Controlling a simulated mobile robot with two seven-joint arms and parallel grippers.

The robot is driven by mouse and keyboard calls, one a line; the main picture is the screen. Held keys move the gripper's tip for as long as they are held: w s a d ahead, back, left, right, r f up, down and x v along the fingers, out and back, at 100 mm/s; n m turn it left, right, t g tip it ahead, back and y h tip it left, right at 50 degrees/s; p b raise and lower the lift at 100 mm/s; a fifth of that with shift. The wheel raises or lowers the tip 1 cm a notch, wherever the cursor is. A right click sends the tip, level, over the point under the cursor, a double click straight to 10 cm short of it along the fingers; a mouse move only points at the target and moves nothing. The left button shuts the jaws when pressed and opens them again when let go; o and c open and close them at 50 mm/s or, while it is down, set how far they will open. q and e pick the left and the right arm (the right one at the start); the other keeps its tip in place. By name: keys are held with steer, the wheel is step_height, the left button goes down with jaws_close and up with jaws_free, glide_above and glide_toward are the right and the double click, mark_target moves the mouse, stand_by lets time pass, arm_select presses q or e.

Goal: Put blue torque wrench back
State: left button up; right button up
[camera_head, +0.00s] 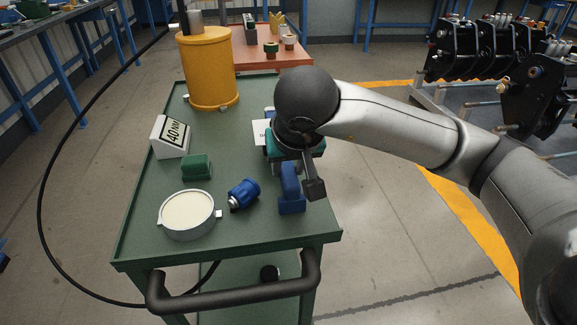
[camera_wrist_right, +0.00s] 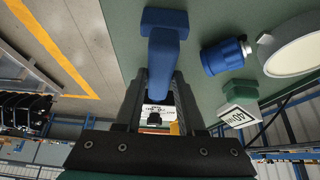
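The blue torque wrench (camera_head: 291,201) is an upright blue piece with a broad foot, near the right edge of the green cart top. In the right wrist view the wrench (camera_wrist_right: 164,25) points its shaft toward my right gripper (camera_wrist_right: 162,88), whose fingers lie along both sides of it and appear closed on it. In the head view one dark fingertip of the right gripper (camera_head: 313,187) is right beside the wrench. I cannot tell whether its foot touches the cart. My left gripper is out of view.
The green cart (camera_head: 150,225) holds a blue coupler (camera_head: 242,193), a round white-topped dish (camera_head: 187,212), a green block (camera_head: 196,167), a "40 NM" sign (camera_head: 171,136) and a yellow cylinder (camera_head: 208,70).

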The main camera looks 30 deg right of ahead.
steer(key=o, duration=0.5)
steer(key=shift+s+f, duration=0.1)
arm_select(q)
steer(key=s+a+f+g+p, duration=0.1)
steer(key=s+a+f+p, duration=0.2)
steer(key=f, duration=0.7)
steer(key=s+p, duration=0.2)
steer(key=p, duration=0.1)
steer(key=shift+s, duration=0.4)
arm_select(e)
steer(key=v, duration=1.5)
steer(key=shift+r, duration=0.25)
